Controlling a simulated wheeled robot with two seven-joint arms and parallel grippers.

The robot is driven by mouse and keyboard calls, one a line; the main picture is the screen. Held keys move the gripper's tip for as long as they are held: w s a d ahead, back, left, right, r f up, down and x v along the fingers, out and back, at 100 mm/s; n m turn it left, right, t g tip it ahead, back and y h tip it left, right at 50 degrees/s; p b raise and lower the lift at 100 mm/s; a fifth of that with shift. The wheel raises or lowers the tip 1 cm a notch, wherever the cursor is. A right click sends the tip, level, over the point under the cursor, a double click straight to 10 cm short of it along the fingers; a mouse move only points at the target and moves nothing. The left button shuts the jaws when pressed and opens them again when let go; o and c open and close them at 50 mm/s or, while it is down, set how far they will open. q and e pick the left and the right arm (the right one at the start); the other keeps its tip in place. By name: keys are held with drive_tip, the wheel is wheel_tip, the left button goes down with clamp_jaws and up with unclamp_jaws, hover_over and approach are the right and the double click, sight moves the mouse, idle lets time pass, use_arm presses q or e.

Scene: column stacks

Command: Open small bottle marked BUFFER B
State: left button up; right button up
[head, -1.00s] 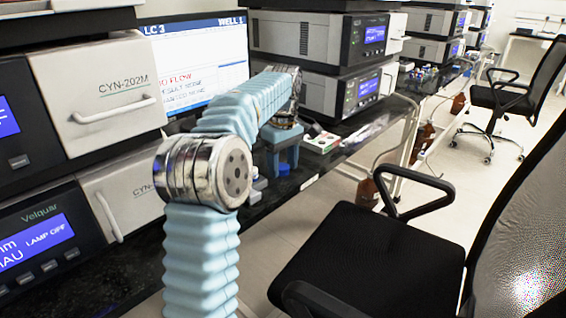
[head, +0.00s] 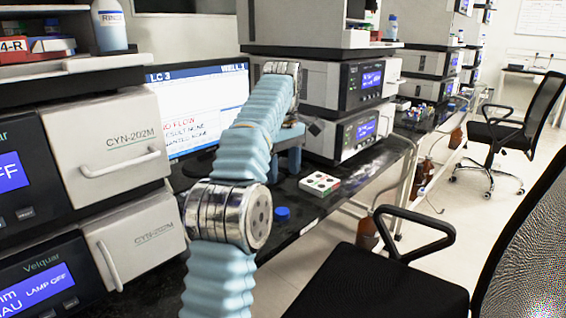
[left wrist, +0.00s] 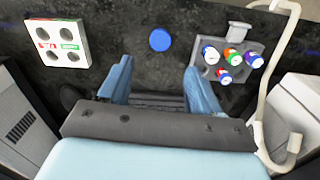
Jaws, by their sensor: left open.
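My left gripper (head: 284,160) points down over the black bench in front of the monitor. In the left wrist view its two blue fingers (left wrist: 160,88) are apart with nothing between them. A round blue cap or disc (left wrist: 160,39) lies on the bench beyond the fingertips; it also shows in the head view (head: 282,214). A grey rack (left wrist: 256,47) beside the right finger holds several small bottles (left wrist: 231,57) with white, green, orange, red and blue tops. No BUFFER B label is readable. My right gripper is not in view.
A white block with round holes and red and green labels (left wrist: 57,43) lies on the bench; the head view shows it too (head: 319,184). Instrument stacks (head: 105,145) flank the monitor (head: 195,105). A pale tube (left wrist: 262,110) runs beside the rack. A black chair (head: 375,283) stands in front.

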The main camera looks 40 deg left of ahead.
use_arm(q)
drive_tip(key=shift+r, duration=0.3)
drive_tip(key=shift+o, duration=0.7)
drive_tip(key=shift+s+d+r, duration=0.1)
drive_tip(key=shift+r, duration=0.05)
drive_tip(key=n+y+b, duration=0.1)
drive_tip(key=y+b, duration=0.2)
drive_tip(key=b, duration=0.1)
hover_over(282, 211)
drive_tip(key=d, duration=0.2)
drive_tip(key=f, duration=0.4)
drive_tip(key=s+f, duration=0.1)
drive_tip(key=f, duration=0.1)
drive_tip(key=shift+d+f, duration=0.15)
drive_tip(key=shift+f, duration=0.2)
drive_tip(key=shift+w+x, duration=0.15)
drive_tip(key=shift+x, duration=0.75)
drive_tip(key=shift+w+x, duration=0.2)
drive_tip(key=shift+x, duration=0.7)
drive_tip(key=shift+w+x, duration=0.15)
drive_tip(key=shift+x, duration=0.8)
drive_tip(key=shift+r, duration=0.15)
drive_tip(key=c, duration=1.2)
